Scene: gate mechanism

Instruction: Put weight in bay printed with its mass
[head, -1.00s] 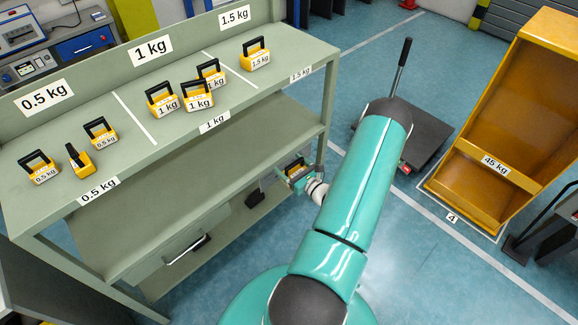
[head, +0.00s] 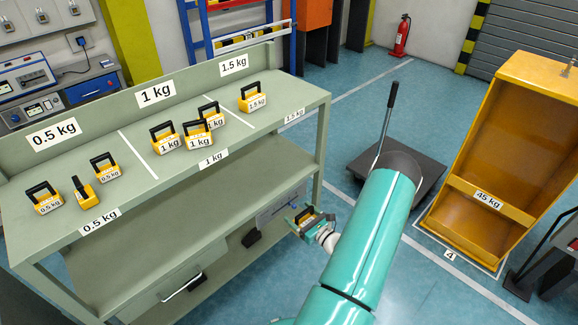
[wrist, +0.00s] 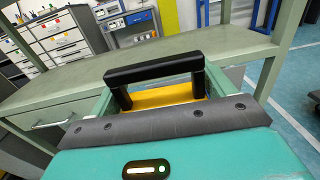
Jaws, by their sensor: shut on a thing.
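My gripper (head: 311,221) is shut on a yellow weight with a black handle, seen in the wrist view (wrist: 165,97). Its mass label cannot be read. It is held in front of the green bench's right end, below the top. The bench top has three bays split by white lines. The 0.5 kg bay (head: 130,186) at left holds three weights, one turned with no readable label. The 1 kg bay (head: 180,175) in the middle holds three 1 kg weights. The 1.5 kg bay (head: 285,97) at right holds one 1.5 kg weight (head: 253,98).
The bench has a lower shelf (head: 150,235) and a right leg (head: 318,165) close to my gripper. A dark platform cart (head: 415,180) and a yellow 45 kg bin (head: 500,165) stand on the right. Bare bay surface shows right of the 1.5 kg weight.

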